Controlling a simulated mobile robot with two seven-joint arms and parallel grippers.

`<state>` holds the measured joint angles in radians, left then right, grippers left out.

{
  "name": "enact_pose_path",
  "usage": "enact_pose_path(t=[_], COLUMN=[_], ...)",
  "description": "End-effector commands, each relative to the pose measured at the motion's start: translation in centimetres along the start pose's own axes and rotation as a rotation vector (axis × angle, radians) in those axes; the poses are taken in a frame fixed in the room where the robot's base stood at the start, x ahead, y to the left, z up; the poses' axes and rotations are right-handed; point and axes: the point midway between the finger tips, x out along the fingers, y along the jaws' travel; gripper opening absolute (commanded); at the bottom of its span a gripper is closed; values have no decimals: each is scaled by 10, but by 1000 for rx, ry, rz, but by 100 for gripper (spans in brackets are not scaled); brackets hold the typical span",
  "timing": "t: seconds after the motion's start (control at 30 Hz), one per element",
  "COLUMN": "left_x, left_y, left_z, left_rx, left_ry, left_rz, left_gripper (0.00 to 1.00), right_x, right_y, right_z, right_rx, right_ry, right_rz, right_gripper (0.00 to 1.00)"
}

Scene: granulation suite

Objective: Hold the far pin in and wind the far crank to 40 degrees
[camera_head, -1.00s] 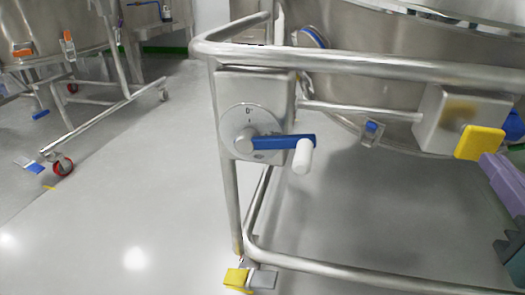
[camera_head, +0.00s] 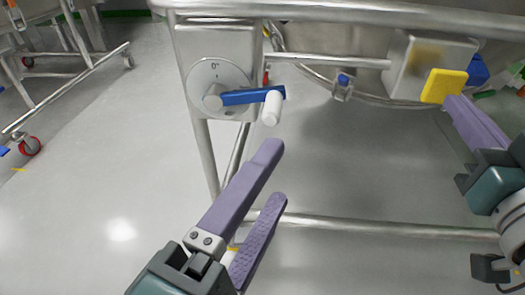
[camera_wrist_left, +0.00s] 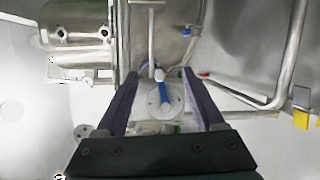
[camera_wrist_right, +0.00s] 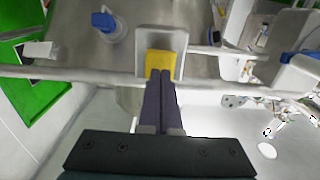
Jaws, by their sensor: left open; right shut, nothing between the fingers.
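The far crank is a blue arm (camera_head: 243,96) with a white handle (camera_head: 272,108), on a round dial (camera_head: 220,74) marked 0 at the top. The blue arm points right in the head view. My left gripper (camera_head: 277,172) is open and empty, below the crank and apart from it. In the left wrist view the crank (camera_wrist_left: 164,90) shows between its fingers. The pin seems to be the yellow pad (camera_head: 444,86) on a steel box (camera_head: 410,62). My right gripper (camera_head: 447,98) is shut, with its fingertips at the yellow pad; the right wrist view shows them against the pad (camera_wrist_right: 160,62).
A steel rail (camera_head: 350,13) runs above the crank and a lower rail (camera_head: 380,227) crosses below. A steel vessel stands behind. A wheeled frame (camera_head: 75,78) stands at the left. The floor (camera_head: 110,170) between is clear.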

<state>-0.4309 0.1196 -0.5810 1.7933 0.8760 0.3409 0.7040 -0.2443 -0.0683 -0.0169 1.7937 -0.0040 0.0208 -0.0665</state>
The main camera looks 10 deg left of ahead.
Motion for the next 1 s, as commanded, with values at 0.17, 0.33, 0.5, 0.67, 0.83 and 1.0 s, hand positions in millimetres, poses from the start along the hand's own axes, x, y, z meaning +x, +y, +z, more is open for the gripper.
enact_pose_path(t=[0.17, 0.33, 0.5, 0.67, 0.83, 1.0], left_x=[-1, 8, 27, 45, 65, 84], left_y=[-2, -1, 1, 2, 3, 4], left_z=[-10, -14, -20, -26, -32, -38], left_rx=[-73, -78, -77, -75, -75, -75], left_ry=[64, 71, 71, 70, 69, 69], left_rz=[24, 29, 30, 30, 29, 29], left_gripper=[70, 70, 70, 70, 70, 70], right_x=[0, 0, 0, 0, 0, 0], right_y=[0, 0, 0, 0, 0, 0], right_z=[0, 0, 0, 0, 0, 0], right_rx=[0, 0, 0, 0, 0, 0], right_ry=[0, 0, 0, 0, 0, 0], right_rz=[0, 0, 0, 0, 0, 0], right_gripper=[0, 0, 0, 0, 0, 0])
